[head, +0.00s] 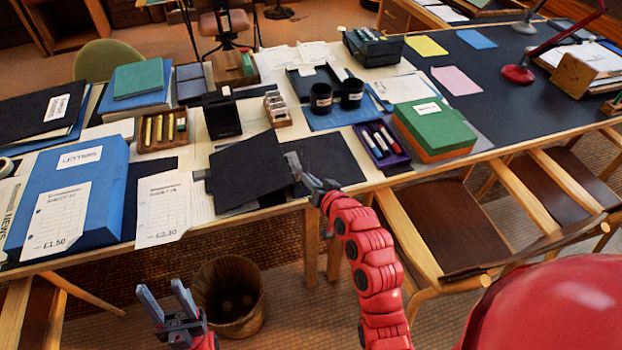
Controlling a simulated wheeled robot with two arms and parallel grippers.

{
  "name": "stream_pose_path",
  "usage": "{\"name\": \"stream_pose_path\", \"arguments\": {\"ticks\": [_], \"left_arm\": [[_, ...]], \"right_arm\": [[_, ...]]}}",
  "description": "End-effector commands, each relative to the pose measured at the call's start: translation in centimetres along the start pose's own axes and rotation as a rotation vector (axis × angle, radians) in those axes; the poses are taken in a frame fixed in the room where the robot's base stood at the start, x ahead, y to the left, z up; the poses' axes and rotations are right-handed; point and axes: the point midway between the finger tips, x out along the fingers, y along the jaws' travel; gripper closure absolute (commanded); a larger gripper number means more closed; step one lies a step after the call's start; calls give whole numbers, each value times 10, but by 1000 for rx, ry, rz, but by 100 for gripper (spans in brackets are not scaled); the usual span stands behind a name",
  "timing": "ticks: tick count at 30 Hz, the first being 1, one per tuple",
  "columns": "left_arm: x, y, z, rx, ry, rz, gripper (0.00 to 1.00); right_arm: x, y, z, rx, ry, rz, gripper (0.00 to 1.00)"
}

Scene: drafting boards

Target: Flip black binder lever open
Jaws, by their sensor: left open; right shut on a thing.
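The black binder (250,172) lies near the front edge of the long table, with its dark cover panel looking slightly raised and tilted. My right gripper (293,166) reaches in from the lower right and is shut on the right edge of this panel. A second flat black panel (336,157) lies to the right of the gripper; I cannot tell whether it is part of the same binder. I cannot make out the lever. My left gripper (167,296) is open and empty, in front of the table and below its top.
A blue box file (112,170) and a price sheet (163,208) lie to the left. A pen tray (381,144), green-topped box (436,128) and two black cups (336,95) stand to the right and behind. A waste bin (229,297) stands below the table.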

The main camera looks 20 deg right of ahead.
Motion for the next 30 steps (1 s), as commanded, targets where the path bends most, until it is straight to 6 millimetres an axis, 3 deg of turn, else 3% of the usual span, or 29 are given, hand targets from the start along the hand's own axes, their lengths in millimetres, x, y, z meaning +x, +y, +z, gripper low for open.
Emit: {"name": "stream_pose_path", "arguments": {"ticks": [8,9,11,21,26,30], "left_arm": [[0,0,0,0,0,0,50],[0,0,0,0,0,0,50],[0,0,0,0,0,0,50],[-1,0,0,0,0,0,50],[-3,0,1,0,0,0,50],[-7,0,1,0,0,0,50]], "right_arm": [[0,0,2,0,-4,0,100],[0,0,2,0,-4,0,87],[0,0,2,0,-4,0,78],[-2,0,1,1,-1,0,78],[-18,1,0,1,4,-1,78],[-45,2,2,2,1,2,78]]}}
